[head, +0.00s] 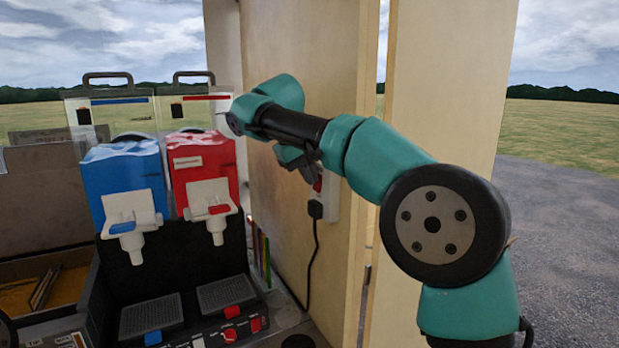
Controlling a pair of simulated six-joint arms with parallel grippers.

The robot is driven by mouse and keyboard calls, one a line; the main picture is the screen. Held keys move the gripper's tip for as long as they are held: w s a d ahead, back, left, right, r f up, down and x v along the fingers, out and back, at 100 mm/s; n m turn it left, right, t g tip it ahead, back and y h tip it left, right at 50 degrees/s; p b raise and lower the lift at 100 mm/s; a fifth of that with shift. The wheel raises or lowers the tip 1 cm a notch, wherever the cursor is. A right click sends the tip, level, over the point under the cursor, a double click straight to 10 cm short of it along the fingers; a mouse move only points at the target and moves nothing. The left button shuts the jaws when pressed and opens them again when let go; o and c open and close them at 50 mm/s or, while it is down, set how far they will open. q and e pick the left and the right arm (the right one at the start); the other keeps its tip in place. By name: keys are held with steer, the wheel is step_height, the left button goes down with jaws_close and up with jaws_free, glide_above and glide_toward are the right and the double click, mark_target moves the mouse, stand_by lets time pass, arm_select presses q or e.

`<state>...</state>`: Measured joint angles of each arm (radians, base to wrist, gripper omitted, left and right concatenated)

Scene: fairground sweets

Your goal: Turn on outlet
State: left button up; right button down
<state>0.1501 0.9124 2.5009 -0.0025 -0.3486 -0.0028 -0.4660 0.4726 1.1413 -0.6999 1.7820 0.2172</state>
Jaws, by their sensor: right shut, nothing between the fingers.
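The white outlet (331,205) is mounted on the wooden wall panel, partly hidden behind my right arm. A red switch (318,184) shows at its upper part; I cannot tell its position. A black plug (315,209) sits in the outlet's lower part, with a black cord hanging down. My right gripper (312,172) is shut and empty, right by the red switch. I cannot tell whether its fingertips touch the switch.
A slush machine with a blue tank (122,180) and a red tank (203,168) stands left of the wooden panel (285,230). Red and blue switches show on its base. A wooden post (450,70) rises behind my right arm. A box (45,275) is at far left.

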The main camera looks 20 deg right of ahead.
steer(key=v, duration=0.6)
steer(key=shift+a+r, duration=0.2)
steer(key=shift+r, duration=0.15)
